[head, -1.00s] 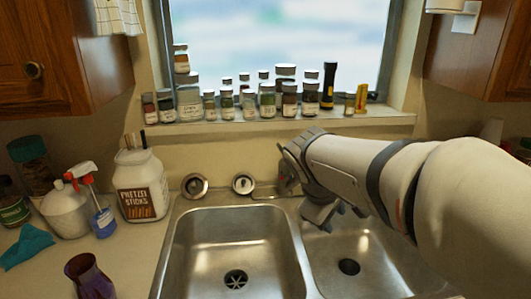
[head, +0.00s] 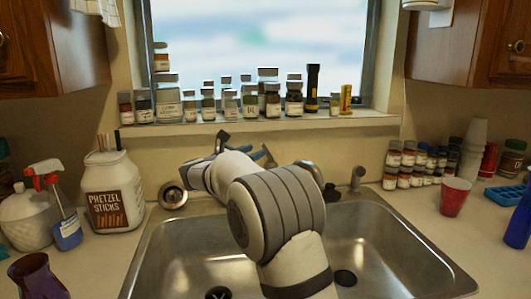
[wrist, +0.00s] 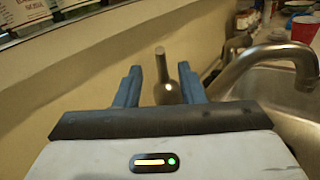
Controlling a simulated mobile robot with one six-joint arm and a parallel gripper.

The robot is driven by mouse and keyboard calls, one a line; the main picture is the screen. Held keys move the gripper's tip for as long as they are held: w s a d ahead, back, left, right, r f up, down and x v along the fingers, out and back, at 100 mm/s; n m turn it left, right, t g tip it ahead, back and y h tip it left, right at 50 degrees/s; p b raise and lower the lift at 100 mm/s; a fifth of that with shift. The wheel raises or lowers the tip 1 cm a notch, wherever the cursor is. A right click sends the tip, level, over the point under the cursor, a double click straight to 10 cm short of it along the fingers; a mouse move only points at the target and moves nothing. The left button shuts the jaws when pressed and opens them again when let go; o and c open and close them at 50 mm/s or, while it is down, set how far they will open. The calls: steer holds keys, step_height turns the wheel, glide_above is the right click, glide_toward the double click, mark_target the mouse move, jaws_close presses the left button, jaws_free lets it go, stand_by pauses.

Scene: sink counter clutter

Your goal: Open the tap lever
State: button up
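My gripper (wrist: 159,72) is open in the wrist view, with its two blue fingers apart. A metal tap lever (wrist: 166,92), a narrow stem on a wider rounded base, appears in the gap between them. It touches neither finger visibly; how deep it sits between them I cannot tell. The curved metal tap spout (wrist: 272,54) is to the right of the fingers, over the sink. In the head view, my gripper (head: 263,155) is near the back wall behind the sink, with blue finger parts showing. My arm hides the lever and most of the tap there.
The double sink (head: 160,255) lies below my arm. Jars and a flashlight (head: 312,88) line the window sill behind. A pretzel jar (head: 112,195) and spray bottle (head: 66,232) stand left. A red cup (head: 454,196) and small jars (head: 405,165) stand on the right counter.

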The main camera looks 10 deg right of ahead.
steer(key=x, duration=0.7)
steer(key=shift+w+d, duration=0.15)
steer(key=shift+d, duration=0.05)
jaws_close()
steer(key=shift+p, duration=0.3)
